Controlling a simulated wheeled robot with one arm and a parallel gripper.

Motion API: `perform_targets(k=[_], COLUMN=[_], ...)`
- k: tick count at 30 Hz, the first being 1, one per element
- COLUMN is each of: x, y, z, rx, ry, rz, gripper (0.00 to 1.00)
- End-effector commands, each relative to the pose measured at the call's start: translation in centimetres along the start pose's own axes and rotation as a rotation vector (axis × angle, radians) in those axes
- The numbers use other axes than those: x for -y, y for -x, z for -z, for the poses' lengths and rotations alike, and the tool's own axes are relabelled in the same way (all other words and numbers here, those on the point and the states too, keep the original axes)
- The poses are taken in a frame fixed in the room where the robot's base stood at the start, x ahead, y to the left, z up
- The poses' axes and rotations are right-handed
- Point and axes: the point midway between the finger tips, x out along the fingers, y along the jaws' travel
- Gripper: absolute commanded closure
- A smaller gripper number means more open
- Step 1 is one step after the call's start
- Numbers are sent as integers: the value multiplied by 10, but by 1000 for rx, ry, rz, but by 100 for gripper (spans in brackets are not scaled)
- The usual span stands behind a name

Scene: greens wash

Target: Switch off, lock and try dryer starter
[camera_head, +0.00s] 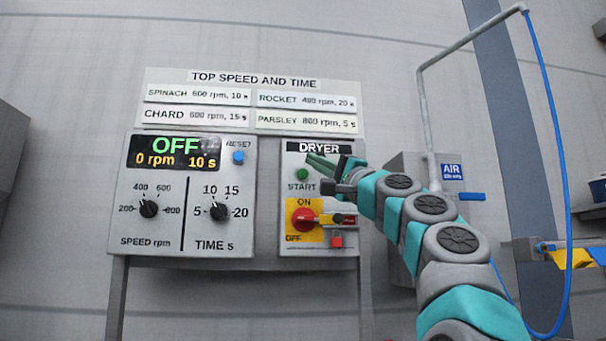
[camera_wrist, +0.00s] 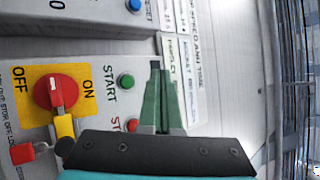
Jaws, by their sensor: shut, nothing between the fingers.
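A yellow piece (camera_wrist: 65,127) lies beside the knob, partly behind my gripper in the wrist view. A red padlock (camera_head: 337,241) is below and right of the switch, apart from the knob; it also shows in the wrist view (camera_wrist: 22,153). The green START button (camera_head: 302,174) is uncovered. A red button (camera_wrist: 132,125) is partly hidden. My gripper (camera_head: 308,157) is shut and empty, near the panel's top.
A speed and time control box (camera_head: 180,245) with a display reading OFF stands left of the starter. Recipe labels (camera_head: 252,78) are above. An air pipe (camera_head: 421,110) with a blue hose (camera_head: 566,200) is on the right. The wall below the boxes is clear.

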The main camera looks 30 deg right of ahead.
Motion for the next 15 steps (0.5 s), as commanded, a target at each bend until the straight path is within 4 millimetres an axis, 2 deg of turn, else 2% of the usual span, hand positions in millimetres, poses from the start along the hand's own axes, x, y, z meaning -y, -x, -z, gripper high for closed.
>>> perform_targets(k=[11,15], x=[-25,-28], y=[-34,-45], z=[25,32], rx=[-3,-1], ry=[0,0], rz=[-4,1], gripper=[100,100])
